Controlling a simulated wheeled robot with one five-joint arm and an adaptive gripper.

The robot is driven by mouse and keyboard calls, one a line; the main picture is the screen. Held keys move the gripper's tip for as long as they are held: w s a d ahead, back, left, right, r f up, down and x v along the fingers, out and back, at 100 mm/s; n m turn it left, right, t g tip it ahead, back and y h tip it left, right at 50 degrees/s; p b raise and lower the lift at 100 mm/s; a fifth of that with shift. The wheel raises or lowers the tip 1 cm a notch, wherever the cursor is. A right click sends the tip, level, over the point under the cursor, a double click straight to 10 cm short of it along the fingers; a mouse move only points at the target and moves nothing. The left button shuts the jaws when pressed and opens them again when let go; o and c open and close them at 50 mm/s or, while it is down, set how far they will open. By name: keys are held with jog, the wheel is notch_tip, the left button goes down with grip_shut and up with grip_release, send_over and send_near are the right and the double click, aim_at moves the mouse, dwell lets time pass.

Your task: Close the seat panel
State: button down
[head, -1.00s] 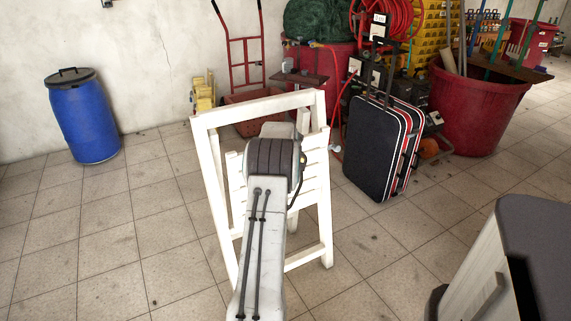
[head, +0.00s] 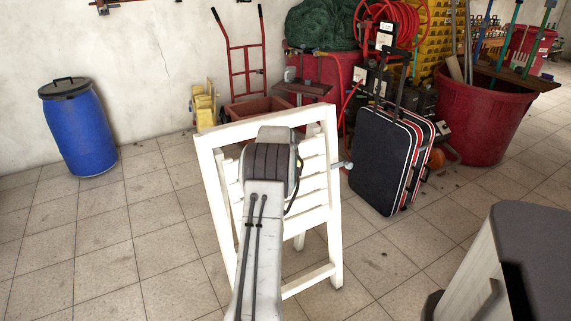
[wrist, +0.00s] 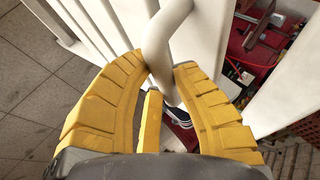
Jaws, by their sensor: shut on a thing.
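A white folding chair (head: 328,220) stands on the tiles in front of me. Its slatted seat panel (head: 312,192) is tilted up between the frame's sides, steep and close to the frame; I cannot tell whether any gap is left. In the head view my arm covers the middle of the chair and hides my gripper. In the wrist view my gripper (wrist: 160,72) has its yellow fingers shut on a white curved bar (wrist: 163,45) beside the white slats (wrist: 103,25). Where the bar joins the panel is not clear.
A dark suitcase (head: 381,163) stands close to the chair's right. A red tub (head: 485,115), a red hand truck (head: 246,62) and a blue barrel (head: 76,130) stand farther back. A grey-topped cabinet (head: 535,240) is at the near right. The floor at left is clear.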

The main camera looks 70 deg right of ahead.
jog(key=shift+f, duration=0.15)
jog(key=c, duration=1.2)
grip_release()
jog(key=shift+w, duration=0.1)
jog(key=shift+c, duration=0.2)
jog(key=v, duration=1.2)
